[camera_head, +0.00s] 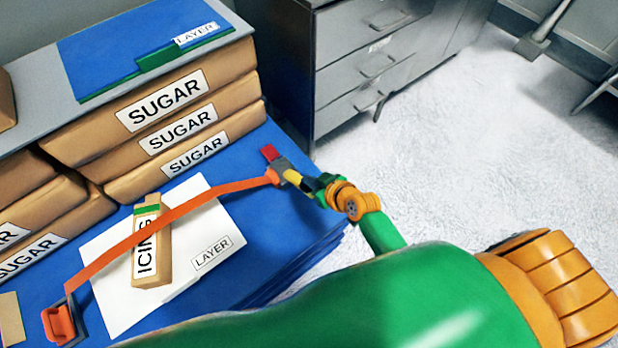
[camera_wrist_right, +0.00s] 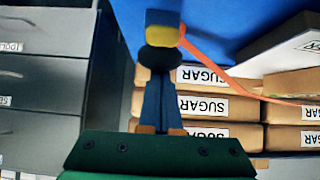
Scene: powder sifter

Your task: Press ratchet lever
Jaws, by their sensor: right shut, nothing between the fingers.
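The ratchet (camera_head: 281,167) is a small grey block at the right edge of the blue layered stack, with a red piece (camera_head: 270,153) on its far side and a yellow part (camera_head: 292,177) facing my gripper. An orange strap (camera_head: 180,210) runs from it across the stack to an orange end piece (camera_head: 60,323). My right gripper (camera_head: 308,184) is shut and empty, with its tips right by the yellow part. In the right wrist view its dark tips (camera_wrist_right: 160,60) overlap the yellow face (camera_wrist_right: 162,36); I cannot tell whether they touch. My left gripper is not in view.
An ICING pack (camera_head: 151,245) lies under the strap on a white LAYER sheet (camera_head: 205,275). SUGAR packs (camera_head: 185,128) are stacked behind, under a grey board with a blue sheet (camera_head: 140,40).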

